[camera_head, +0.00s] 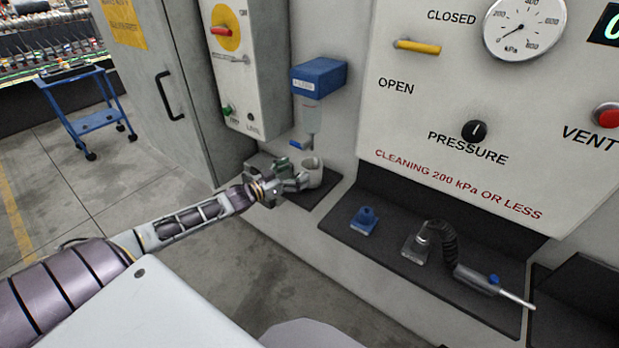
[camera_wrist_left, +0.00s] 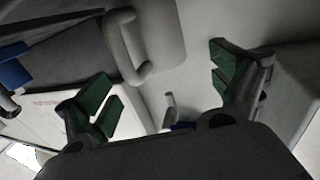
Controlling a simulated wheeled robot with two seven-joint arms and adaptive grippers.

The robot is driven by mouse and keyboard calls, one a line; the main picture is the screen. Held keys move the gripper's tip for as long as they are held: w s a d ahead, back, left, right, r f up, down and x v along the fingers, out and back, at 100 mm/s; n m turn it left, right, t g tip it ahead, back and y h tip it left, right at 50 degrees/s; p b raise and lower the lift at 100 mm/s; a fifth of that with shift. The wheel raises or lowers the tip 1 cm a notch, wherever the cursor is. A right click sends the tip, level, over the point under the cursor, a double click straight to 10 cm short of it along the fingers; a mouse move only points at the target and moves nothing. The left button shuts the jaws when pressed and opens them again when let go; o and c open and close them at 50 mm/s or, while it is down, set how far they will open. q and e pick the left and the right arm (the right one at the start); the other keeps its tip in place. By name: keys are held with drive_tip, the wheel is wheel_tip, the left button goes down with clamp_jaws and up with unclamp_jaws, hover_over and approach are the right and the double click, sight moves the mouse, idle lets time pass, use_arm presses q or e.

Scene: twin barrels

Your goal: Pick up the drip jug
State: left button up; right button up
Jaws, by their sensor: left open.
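The drip jug (camera_head: 313,171) is a pale grey jug on a small dark shelf (camera_head: 329,191) below a blue-topped dispenser. In the left wrist view the jug (camera_wrist_left: 160,40) is near the top, with its curved handle (camera_wrist_left: 143,74) facing the gripper. My left gripper (camera_head: 291,172) is right beside the jug in the head view and partly overlaps it. In the left wrist view its green-padded fingers (camera_wrist_left: 163,90) are spread apart with nothing held between them. I cannot tell whether a finger touches the jug. My right gripper is not in view.
The blue-topped dispenser (camera_head: 318,77) overhangs the jug. To the right, a dark ledge (camera_head: 395,262) holds a blue nozzle piece (camera_head: 365,219) and a hose wand (camera_head: 478,280). A control box (camera_head: 240,80) is on the left. A blue cart (camera_head: 88,105) stands on the open floor behind.

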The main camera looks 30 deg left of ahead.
sight(303, 169)
use_arm(q)
drive_tip(key=shift+w, duration=0.1)
idle(0.3)
drive_tip(key=shift+x, duration=2.55)
drive_tip(key=shift+d, duration=0.1)
drive_tip(key=c, duration=1.2)
